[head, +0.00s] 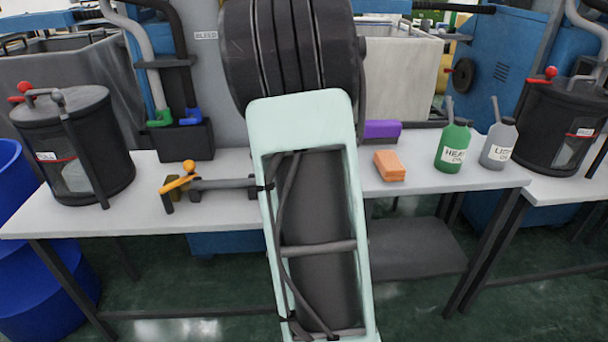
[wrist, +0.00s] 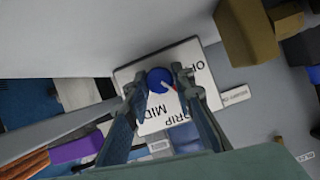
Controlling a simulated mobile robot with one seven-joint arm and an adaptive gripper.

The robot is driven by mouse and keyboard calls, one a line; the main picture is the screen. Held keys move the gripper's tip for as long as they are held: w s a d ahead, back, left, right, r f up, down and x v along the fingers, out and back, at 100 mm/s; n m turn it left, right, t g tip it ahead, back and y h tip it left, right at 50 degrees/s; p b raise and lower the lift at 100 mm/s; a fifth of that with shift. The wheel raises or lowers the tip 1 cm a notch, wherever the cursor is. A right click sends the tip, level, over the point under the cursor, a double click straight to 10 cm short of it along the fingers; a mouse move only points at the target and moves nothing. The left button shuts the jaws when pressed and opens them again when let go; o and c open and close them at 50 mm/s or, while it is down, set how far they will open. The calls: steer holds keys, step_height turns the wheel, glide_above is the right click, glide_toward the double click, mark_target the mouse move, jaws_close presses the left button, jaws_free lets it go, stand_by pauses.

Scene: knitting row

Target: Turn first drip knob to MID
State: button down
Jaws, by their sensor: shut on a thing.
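The drip knob (wrist: 157,78) is a round blue knob on a white label plate (wrist: 125,76) in the wrist view. The plate reads MID and DRIP upside down, and letters starting OP at its right side. A white pointer with a red patch shows at the knob's lower right, partly covered by a finger; its exact setting is unclear. My gripper (wrist: 160,86) has one finger on each side of the knob and is shut on it. In the head view my arm hides the knob and the gripper.
The bench (head: 110,218) holds a black canister (head: 92,130), an orange-handled valve (head: 178,183), an orange block (head: 389,167), a purple block (head: 381,130), a green bottle (head: 453,148) and a grey bottle (head: 498,145). A brown block (wrist: 246,30) stands close right of the plate.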

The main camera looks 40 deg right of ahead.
steer(key=m+y, duration=0.1)
steer(key=m+t+p, duration=0.1)
steer(key=m, duration=0.1)
steer(key=m+t+y, duration=0.1)
steer(key=shift+s+d+y, duration=0.2)
steer(key=shift+d+y, duration=0.1)
steer(key=m+t+p, duration=0.1)
steer(key=m, duration=0.1)
steer(key=shift+f+m+y, duration=0.1)
steer(key=shift+m+y, duration=0.3)
steer(key=shift+m+t+y+p, duration=0.3)
steer(key=shift+m+t+p, duration=0.3)
steer(key=shift+m+t, duration=0.45)
steer(key=shift+m, duration=0.35)
steer(key=c, duration=1.9)
jaws_free()
steer(key=shift+f, duration=0.1)
steer(key=shift+c, duration=0.2)
steer(key=s, duration=0.4)
steer(key=s+a+r, duration=0.1)
steer(key=s, duration=0.2)
steer(key=s+a, duration=0.1)
steer(key=s, duration=0.3)
steer(key=shift+s+r, duration=0.35)
